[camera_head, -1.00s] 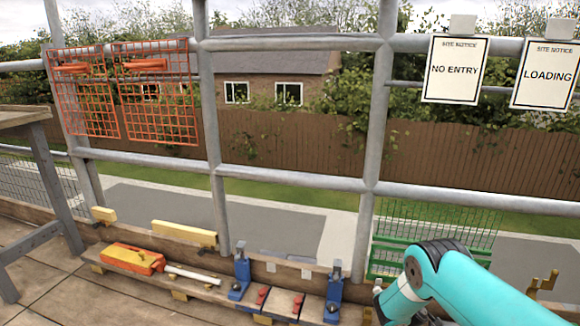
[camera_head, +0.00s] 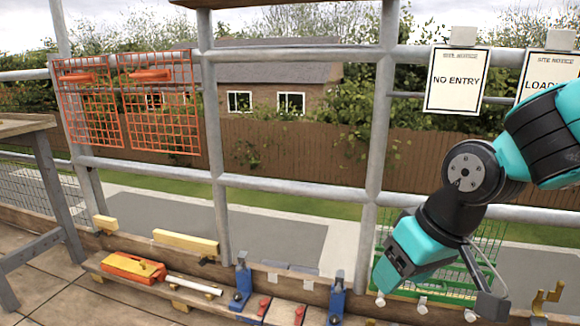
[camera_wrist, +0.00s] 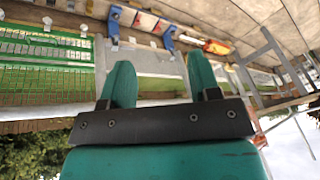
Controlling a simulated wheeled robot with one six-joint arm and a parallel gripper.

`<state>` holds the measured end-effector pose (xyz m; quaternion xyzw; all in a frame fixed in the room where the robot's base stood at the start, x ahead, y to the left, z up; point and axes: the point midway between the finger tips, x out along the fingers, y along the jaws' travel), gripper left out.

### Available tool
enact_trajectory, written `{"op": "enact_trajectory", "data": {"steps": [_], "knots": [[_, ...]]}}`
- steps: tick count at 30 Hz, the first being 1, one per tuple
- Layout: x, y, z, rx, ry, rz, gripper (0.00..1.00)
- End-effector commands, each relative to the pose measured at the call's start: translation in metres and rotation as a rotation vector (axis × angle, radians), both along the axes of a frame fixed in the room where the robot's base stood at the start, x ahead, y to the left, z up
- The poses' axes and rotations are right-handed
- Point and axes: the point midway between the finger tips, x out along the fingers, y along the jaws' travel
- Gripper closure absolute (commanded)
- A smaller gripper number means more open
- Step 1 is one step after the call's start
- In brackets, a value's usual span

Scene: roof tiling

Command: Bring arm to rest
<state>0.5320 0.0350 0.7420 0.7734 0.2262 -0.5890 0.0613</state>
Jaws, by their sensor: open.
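My arm (camera_head: 465,185), teal and black, is raised on the right side of the head view, bent with its wrist end (camera_head: 415,250) hanging low in front of the green mesh rack. My gripper (camera_wrist: 162,75) shows in the wrist view with two teal fingers spread apart. Nothing lies between the fingers. The fingertips are not clear in the head view. The wrist view is turned over, with the planks at the top.
A green rack (camera_wrist: 45,65) is close to my wrist. Blue clamps (camera_head: 337,300) and an orange-yellow tool (camera_head: 133,267) lie on a low plank. Railings (camera_head: 380,120) carry orange mesh panels (camera_head: 160,105) and a NO ENTRY notice (camera_head: 455,80). A wooden table (camera_head: 25,125) stands left.

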Motion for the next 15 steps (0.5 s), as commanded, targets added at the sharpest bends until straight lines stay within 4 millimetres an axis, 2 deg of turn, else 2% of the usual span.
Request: {"op": "enact_trajectory", "data": {"steps": [1, 3, 9, 11, 15], "knots": [[-0.024, 0.003, 0.008, 0.016, 0.019, 0.037, 0.44], [-0.055, 0.007, 0.015, 0.033, 0.054, 0.089, 0.44], [-0.138, 0.011, 0.025, 0.060, 0.137, 0.236, 0.44], [-0.135, 0.011, 0.049, 0.059, 0.142, 0.233, 0.44], [-0.134, 0.011, 0.080, 0.059, 0.142, 0.230, 0.44]]}}
